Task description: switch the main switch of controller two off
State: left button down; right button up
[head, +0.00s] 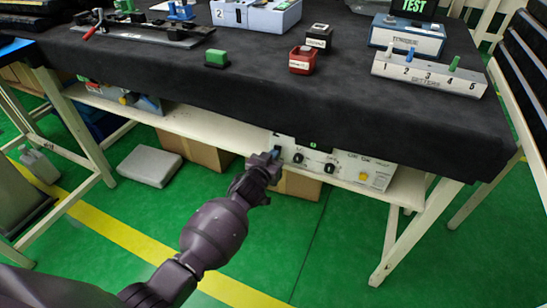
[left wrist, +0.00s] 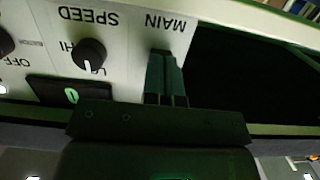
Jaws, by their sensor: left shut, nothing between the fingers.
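A pale controller (head: 345,168) with black knobs, a yellow button and a small green-lit display sits on the shelf under the black-topped table. Its panel (left wrist: 125,50) also shows upside down in the left wrist view, with the words MAIN and SPEED and a black LO–HI knob (left wrist: 89,53). My left gripper (head: 274,153) is at the left end of this panel. In the left wrist view its fingers (left wrist: 164,62) are shut and empty, with the tips right at the MAIN label. The main switch is hidden behind the fingertips, so its position and any contact cannot be told. My right gripper is not in view.
The table edge (head: 300,125) overhangs the shelf (head: 205,122) close above the controller. Another device (head: 125,97) sits farther left on the shelf. Cardboard boxes (head: 195,150) and a grey case (head: 150,166) are on the green floor. Clips and small blocks lie on the tabletop.

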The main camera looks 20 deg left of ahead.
pick_arm(q)
jog(key=t+b, duration=0.1)
jog(key=b, duration=0.1)
jog(key=t+b, duration=0.1)
jog(key=b, duration=0.1)
jog(key=shift+w+f+t, duration=0.15)
jog(key=shift+w+t, duration=0.2)
jog(key=shift+t, duration=0.05)
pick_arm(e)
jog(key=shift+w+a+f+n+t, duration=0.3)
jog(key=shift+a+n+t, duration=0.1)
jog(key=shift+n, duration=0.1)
